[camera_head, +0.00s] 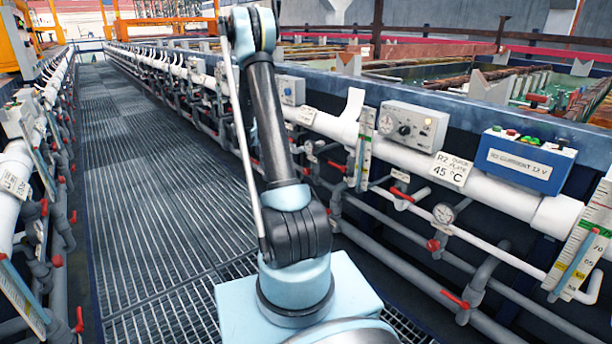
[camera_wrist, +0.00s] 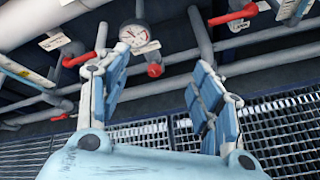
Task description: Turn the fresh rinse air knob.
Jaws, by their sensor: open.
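My gripper (camera_wrist: 163,60) is open and empty in the wrist view, with its two blue-padded fingers spread apart. A small red knob (camera_wrist: 154,70) shows in the gap between the fingertips, below a round dial gauge (camera_wrist: 134,33). I cannot tell how far beyond the tips it is; no contact shows. Red-handled valves (camera_wrist: 235,13) sit at the upper right, and another red handle (camera_wrist: 78,60) is left of the left finger. The labels here are too small to read, so I cannot tell which is the fresh rinse air knob. My gripper is out of the head view.
In the head view, a long white pipe (camera_head: 340,130) carries a grey control box (camera_head: 412,126) and a blue box (camera_head: 525,160). Pipes with red valves (camera_head: 455,300) and a gauge (camera_head: 444,213) run below. The grated walkway (camera_head: 150,200) on the left is clear.

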